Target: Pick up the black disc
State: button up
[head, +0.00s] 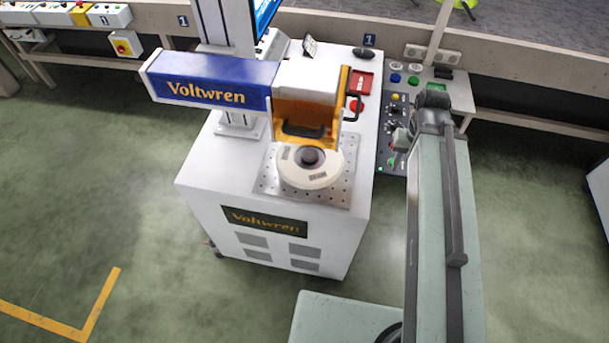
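A dark round piece (310,157) sits in the middle of a cream round fixture (308,178) on the perforated metal plate of the white machine. It is the only black disc-like thing I see under the machine's orange head; I cannot tell whether it is a separate disc or part of the fixture. My arm rises at the right side of the picture, beside the machine and apart from the fixture. My gripper's fingers cannot be made out.
The blue and orange marking head (213,82) overhangs the plate (335,194) from behind. A control panel (394,125) with knobs stands right of the white cabinet (330,245). A long bench (520,104) runs behind. Green floor is free at left.

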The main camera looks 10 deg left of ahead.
aim_at(310, 156)
jog(key=z, duration=0.5)
jog(key=k, duration=1.45)
jog(key=u, duration=2.25)
jog(key=i, duration=1.7)
jog(key=z, duration=0.1)
